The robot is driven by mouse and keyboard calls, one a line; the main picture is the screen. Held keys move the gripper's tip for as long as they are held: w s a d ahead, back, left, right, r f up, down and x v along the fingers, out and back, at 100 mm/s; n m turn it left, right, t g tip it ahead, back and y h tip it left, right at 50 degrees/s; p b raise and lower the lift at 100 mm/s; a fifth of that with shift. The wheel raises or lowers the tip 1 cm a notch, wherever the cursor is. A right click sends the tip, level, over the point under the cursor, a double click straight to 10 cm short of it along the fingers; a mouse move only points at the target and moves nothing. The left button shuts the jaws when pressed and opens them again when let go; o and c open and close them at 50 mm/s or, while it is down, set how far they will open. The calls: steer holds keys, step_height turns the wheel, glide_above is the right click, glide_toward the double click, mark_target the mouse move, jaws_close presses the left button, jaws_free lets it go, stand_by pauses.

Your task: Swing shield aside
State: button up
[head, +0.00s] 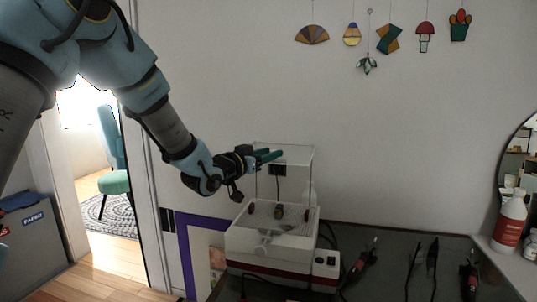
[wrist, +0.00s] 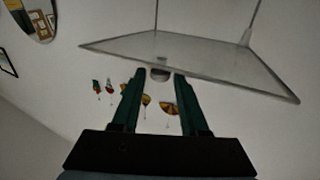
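A clear shield (head: 300,165) stands upright above a white bench machine (head: 250,248) with a red band along its base. My gripper (head: 279,154) is at the shield's upper left part, its green fingers pointing right and overlapping the panel. In the wrist view, the shield (wrist: 215,62) spans the top as a tilted translucent plate. My gripper (wrist: 160,74) is open there, with a clear gap between the two fingers. A small grey rounded piece at the shield's edge shows between the fingertips. I cannot tell whether the fingers touch it.
Soldering tools (head: 365,262) and cables lie on the dark bench right of the machine. A white bottle with a red label (head: 510,222) stands at the far right beside a round mirror (head: 517,165). Stained-glass ornaments (head: 388,38) hang on the wall above.

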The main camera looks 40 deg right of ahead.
jaws_close()
stand_by(1.1)
